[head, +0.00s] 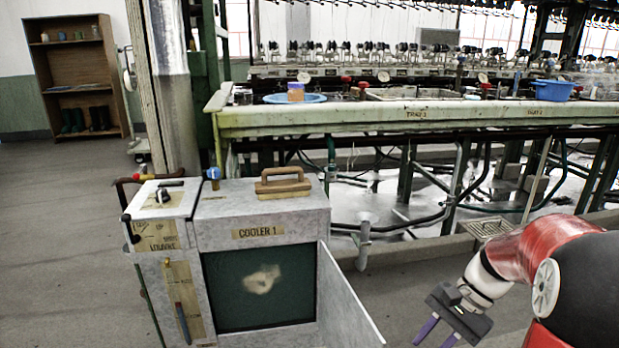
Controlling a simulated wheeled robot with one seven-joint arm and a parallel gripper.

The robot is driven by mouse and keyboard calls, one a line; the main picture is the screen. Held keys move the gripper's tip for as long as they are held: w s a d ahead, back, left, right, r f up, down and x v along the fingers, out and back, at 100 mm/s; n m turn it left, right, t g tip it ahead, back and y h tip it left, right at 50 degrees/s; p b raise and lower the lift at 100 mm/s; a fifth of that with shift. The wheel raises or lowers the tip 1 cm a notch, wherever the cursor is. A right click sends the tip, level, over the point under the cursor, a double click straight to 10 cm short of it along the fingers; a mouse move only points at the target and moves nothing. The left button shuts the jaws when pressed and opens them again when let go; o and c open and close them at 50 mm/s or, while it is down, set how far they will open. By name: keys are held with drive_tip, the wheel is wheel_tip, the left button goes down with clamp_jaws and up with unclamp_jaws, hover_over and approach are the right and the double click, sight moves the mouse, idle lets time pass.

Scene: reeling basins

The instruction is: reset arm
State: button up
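My red and black arm comes in at the lower right. My gripper (436,336) hangs at its end, low in the picture, pointing down and to the left. Its two purple fingers are apart, and I see nothing between them. It is over the floor, right of the grey cooler (215,232) labelled "COOLER 1" and apart from it. The fingertips are close to the bottom edge of the picture.
The cooler's door (345,305) stands open toward my gripper. A pale lump (262,279) shows in its dark green interior. A long reeling bench (400,118) with a blue basin (553,90) runs behind. Grey floor lies between door and gripper.

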drive_tip(key=s+a+r+n+t+h+p, duration=0.2)
drive_tip(key=s+a+r+n+t+h, duration=0.4)
drive_tip(key=s+r+n, duration=0.3)
drive_tip(key=s+a+r+t, duration=0.1)
drive_tip(key=s+r, duration=0.2)
drive_tip(key=s, duration=0.1)
drive_tip(key=shift+a+n+p, duration=0.3)
drive_tip(key=shift+a+p, duration=0.05)
drive_tip(key=shift+p, duration=0.05)
drive_tip(key=shift+a, duration=0.1)
